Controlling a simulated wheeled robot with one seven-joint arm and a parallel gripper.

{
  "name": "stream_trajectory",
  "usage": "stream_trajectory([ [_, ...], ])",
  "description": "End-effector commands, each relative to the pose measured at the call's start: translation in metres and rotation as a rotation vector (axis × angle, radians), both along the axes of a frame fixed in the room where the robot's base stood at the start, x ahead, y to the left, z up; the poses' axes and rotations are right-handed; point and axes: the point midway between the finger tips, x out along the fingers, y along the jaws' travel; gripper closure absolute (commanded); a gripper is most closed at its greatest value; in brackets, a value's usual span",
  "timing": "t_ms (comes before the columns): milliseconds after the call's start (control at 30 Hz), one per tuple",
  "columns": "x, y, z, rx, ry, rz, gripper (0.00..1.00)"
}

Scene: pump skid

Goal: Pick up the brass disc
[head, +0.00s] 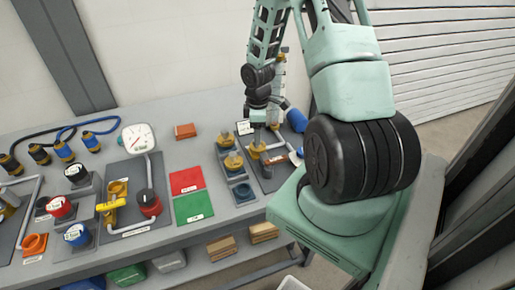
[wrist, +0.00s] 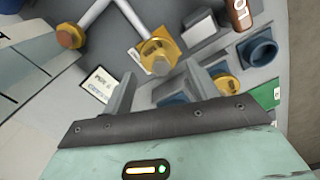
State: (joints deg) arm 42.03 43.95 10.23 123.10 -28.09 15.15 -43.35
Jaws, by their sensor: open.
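Two brass round pieces, an upper one (head: 227,140) and a lower one (head: 233,162), sit in a grey tray (head: 246,178) with blue sockets on the bench. I cannot tell which is the brass disc. In the wrist view a brass round piece (wrist: 228,84) shows beside the right finger, partly hidden by it, in the socket row. My gripper (wrist: 160,72) is open, with nothing seen between its fingers. In the head view my gripper (head: 259,117) is above the back of the bench, apart from the tray pieces and to their upper right.
A brass valve (wrist: 158,54) on pipework is ahead of the fingers. An empty blue socket (wrist: 261,51) and a grey block (wrist: 199,27) are close by. Red (head: 186,181) and green (head: 194,207) mats lie left of the tray. A pressure gauge (head: 138,139) stands farther left.

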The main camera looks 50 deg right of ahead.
Motion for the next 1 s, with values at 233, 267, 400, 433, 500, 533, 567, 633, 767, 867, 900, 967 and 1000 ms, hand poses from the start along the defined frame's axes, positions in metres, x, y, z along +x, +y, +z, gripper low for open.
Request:
stream_trajectory([
  [233, 0.002, 0.001, -0.018, 0.001, 0.003, 0.003, 0.41],
  [267, 0.002, 0.001, -0.022, 0.001, 0.003, 0.002, 0.41],
  [400, 0.003, 0.001, -0.040, 0.001, 0.003, 0.000, 0.41],
  [433, 0.003, 0.001, -0.043, 0.001, 0.002, 0.000, 0.41],
  [500, 0.004, 0.001, -0.049, 0.000, 0.001, 0.000, 0.41],
  [533, 0.004, 0.001, -0.051, 0.000, 0.001, 0.000, 0.41],
  [567, 0.004, 0.001, -0.052, -0.001, 0.001, 0.000, 0.41],
  [633, 0.004, 0.000, -0.053, -0.001, -0.001, 0.000, 0.41],
  [767, 0.004, 0.000, -0.054, -0.002, -0.001, -0.001, 0.41],
  [867, 0.004, 0.000, -0.054, -0.001, -0.001, 0.000, 0.52],
  [900, 0.004, 0.000, -0.054, -0.001, -0.001, 0.000, 0.63],
  [967, 0.004, 0.000, -0.054, -0.001, -0.001, 0.000, 0.73],
  [1000, 0.004, 0.000, -0.053, -0.001, -0.001, 0.000, 0.73],
])
